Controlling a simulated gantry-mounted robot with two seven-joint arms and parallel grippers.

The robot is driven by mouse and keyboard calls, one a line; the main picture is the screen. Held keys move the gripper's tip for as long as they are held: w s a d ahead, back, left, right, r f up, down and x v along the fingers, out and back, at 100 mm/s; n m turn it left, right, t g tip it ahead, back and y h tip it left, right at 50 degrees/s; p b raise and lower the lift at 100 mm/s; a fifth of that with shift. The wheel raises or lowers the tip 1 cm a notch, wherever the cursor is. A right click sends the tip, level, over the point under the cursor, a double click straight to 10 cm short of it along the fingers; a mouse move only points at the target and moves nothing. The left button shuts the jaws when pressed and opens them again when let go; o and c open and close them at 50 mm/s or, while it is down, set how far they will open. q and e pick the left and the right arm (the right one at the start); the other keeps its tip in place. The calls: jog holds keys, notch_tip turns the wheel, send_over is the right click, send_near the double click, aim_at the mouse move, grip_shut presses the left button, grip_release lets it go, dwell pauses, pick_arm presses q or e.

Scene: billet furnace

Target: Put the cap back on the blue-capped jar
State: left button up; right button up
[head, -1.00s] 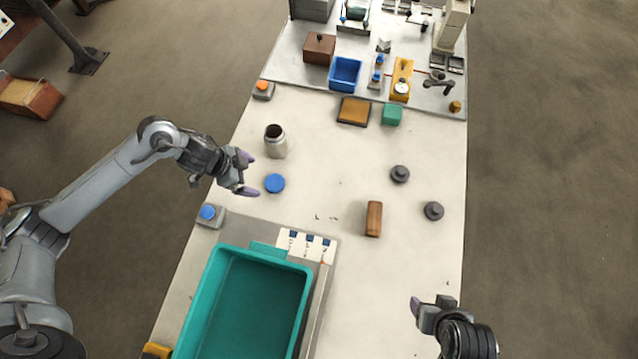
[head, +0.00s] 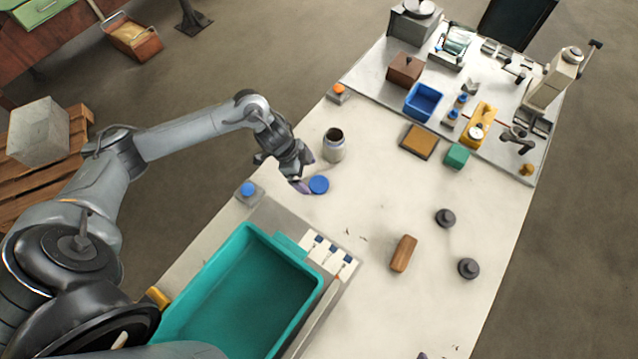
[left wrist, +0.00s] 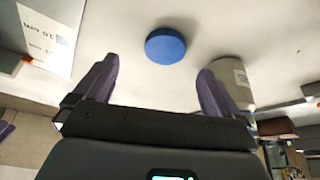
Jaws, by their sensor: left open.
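The blue cap (head: 319,184) lies flat on the pale table. The open jar (head: 334,145), pale with a dark mouth, stands upright just behind it, uncapped. My left gripper (head: 303,173) is open and empty, just left of the cap in the head view. In the left wrist view, the cap (left wrist: 165,46) lies beyond the gap between the purple fingertips (left wrist: 158,68), not between them. The jar (left wrist: 232,82) shows there behind the right-hand finger, which hides part of it. Only a dark tip of my right gripper (head: 422,355) shows at the bottom edge.
A teal tray (head: 187,287) stands at the front left, with a blue-button box (head: 248,192) near it. A brown block (head: 403,253) and two dark knobbed weights (head: 445,217) lie to the right. A wooden-topped pad (head: 419,140) and green block (head: 457,155) sit behind. The table's centre is mostly clear.

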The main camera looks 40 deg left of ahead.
aim_at(318, 183)
pick_arm(q)
jog(key=shift+w+d+f, duration=0.15)
jog(key=shift+d+f, duration=0.05)
jog(key=shift+f, duration=0.5)
jog(key=shift+w+x, duration=0.2)
jog(key=shift+x, duration=1.1)
jog(key=shift+w+x, duration=0.2)
jog(key=shift+x, duration=1.1)
jog(key=shift+a, duration=0.15)
jog(key=c, duration=1.2)
jog(key=shift+r, duration=0.15)
